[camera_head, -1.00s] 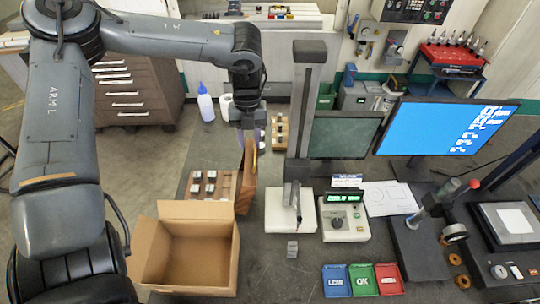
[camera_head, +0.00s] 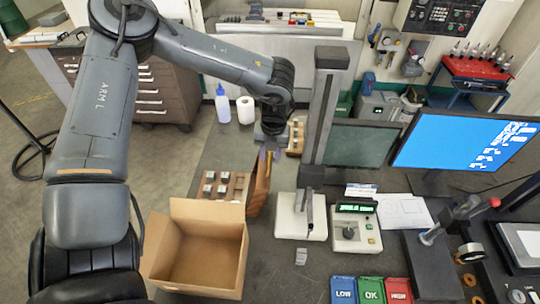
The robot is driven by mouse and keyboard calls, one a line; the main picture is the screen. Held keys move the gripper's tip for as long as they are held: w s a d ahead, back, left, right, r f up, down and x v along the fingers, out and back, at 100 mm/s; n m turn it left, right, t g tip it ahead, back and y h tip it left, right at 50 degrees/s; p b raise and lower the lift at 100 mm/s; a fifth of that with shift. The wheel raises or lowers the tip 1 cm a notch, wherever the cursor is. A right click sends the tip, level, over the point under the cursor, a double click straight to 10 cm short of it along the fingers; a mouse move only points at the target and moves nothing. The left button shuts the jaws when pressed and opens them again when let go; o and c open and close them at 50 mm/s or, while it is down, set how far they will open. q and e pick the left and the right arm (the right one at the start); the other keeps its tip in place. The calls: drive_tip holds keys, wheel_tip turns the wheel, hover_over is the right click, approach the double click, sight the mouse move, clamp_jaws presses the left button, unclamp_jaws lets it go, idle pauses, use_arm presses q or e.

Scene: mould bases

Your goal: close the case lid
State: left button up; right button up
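The wooden case (camera_head: 239,183) sits open on the dark bench, left of the tall column. Small metal blocks sit in its compartments. Its brown lid (camera_head: 259,190) stands raised along the case's right side, seen nearly edge-on. My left gripper (camera_head: 268,158) points down at the lid's upper edge, with its fingers close to or against it. The fingers are small and partly overlapped by the lid, so their opening and any contact are unclear. My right gripper is out of view.
An open cardboard box (camera_head: 222,211) stands in front of the case. The column (camera_head: 323,115) and a white-based stand (camera_head: 290,220) are close on the lid's right. A white bottle (camera_head: 222,104) and paper roll (camera_head: 246,110) stand behind. A wooden block rack (camera_head: 296,138) is near the gripper.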

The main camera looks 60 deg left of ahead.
use_arm(q)
drive_tip(key=shift+f, duration=0.9)
clamp_jaws()
idle(0.9)
